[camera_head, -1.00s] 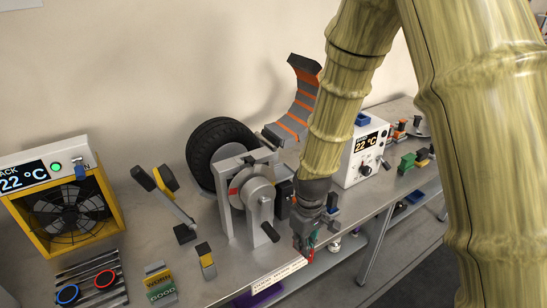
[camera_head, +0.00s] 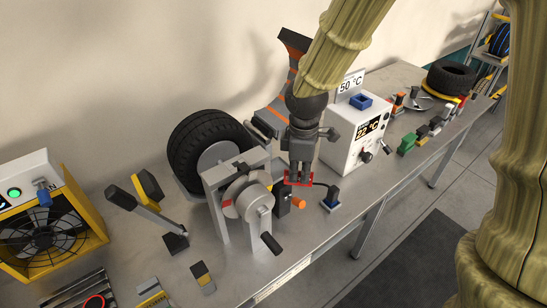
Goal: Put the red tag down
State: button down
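The red tag (camera_head: 306,184) is at the fingertips of my gripper (camera_head: 299,178), which points down over the bench beside the tyre clamp. The fingers look shut on the tag, and they cover part of it. The tag is close to the dark block with an orange knob (camera_head: 298,202); I cannot tell whether it touches anything below. The tyre clamp (camera_head: 248,195), with its grey wheel and black crank handle, stands just left of the gripper. The black tyre (camera_head: 207,147) is behind the clamp.
A small blue and black part (camera_head: 331,198) lies in front. A lever (camera_head: 147,212) and yellow fan (camera_head: 50,225) are at left. Several small parts line the right of the bench (camera_head: 390,182).

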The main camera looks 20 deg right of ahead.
jog(key=w+a+p, duration=0.1)
jog(key=w, duration=0.2)
jog(key=w+a+p, duration=0.1)
jog(key=w, duration=0.3)
jog(key=w+a+f+p, duration=0.1)
jog(key=w, duration=0.3)
jog(key=shift+w+a, duration=0.1)
jog(key=shift+a, duration=0.05)
jog(key=shift+f+p, duration=1.1)
jog(key=shift+f, duration=0.7)
jog(key=shift+f, duration=0.15)
jog(key=c, duration=1.6)
grip_release()
jog(key=shift+c, duration=0.2)
notch_tip(320, 180, up, 12)
jog(key=b, duration=0.4)
jog(key=shift+r, duration=0.2)
